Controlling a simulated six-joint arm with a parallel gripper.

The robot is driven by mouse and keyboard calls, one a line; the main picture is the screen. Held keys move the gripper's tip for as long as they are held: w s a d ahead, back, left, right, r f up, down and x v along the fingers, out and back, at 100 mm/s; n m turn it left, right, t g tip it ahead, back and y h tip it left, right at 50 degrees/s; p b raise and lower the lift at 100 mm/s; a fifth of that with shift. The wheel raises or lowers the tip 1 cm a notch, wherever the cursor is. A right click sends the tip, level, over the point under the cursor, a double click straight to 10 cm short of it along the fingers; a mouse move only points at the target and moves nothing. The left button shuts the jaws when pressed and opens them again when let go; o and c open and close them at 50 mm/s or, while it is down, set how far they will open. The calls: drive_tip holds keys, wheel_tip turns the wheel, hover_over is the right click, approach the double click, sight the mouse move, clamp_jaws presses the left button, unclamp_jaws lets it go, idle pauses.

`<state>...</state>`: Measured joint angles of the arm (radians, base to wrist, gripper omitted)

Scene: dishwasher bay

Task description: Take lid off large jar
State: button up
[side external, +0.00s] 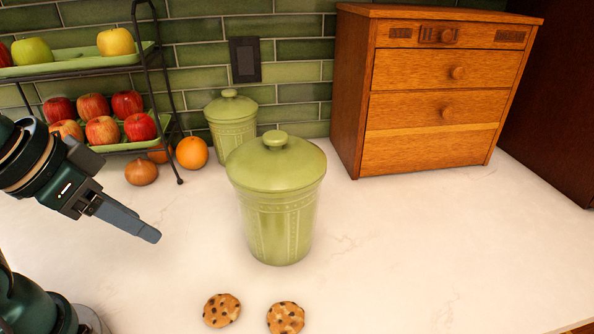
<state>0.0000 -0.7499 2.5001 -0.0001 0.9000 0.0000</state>
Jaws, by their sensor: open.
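The large green jar (277,225) stands upright on the white counter, near the middle of the side external view. Its lid (276,165), with a round knob on top, sits on the jar. My gripper (148,235) is at the left, in the air and apart from the jar. It is open and empty, with its fingers pointing right and down; seen from the side, they nearly overlap.
A smaller lidded green jar (232,127) stands behind the large one. A wooden drawer box (430,90) is at the back right. A tiered fruit rack (158,80) is at the back left. Two cookies (222,310) lie in front. The counter right of the jar is clear.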

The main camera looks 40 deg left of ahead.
drive_tip(key=o, duration=0.5)
wheel_tip(320, 180, up, 10)
hover_over(274, 135)
drive_tip(key=s, duration=0.3)
drive_tip(key=shift+w+r+g, duration=0.15)
drive_tip(key=shift+w+g, duration=0.1)
drive_tip(key=shift+g, duration=0.05)
drive_tip(key=shift+f, duration=0.35)
drive_tip(key=shift+x, duration=2.35)
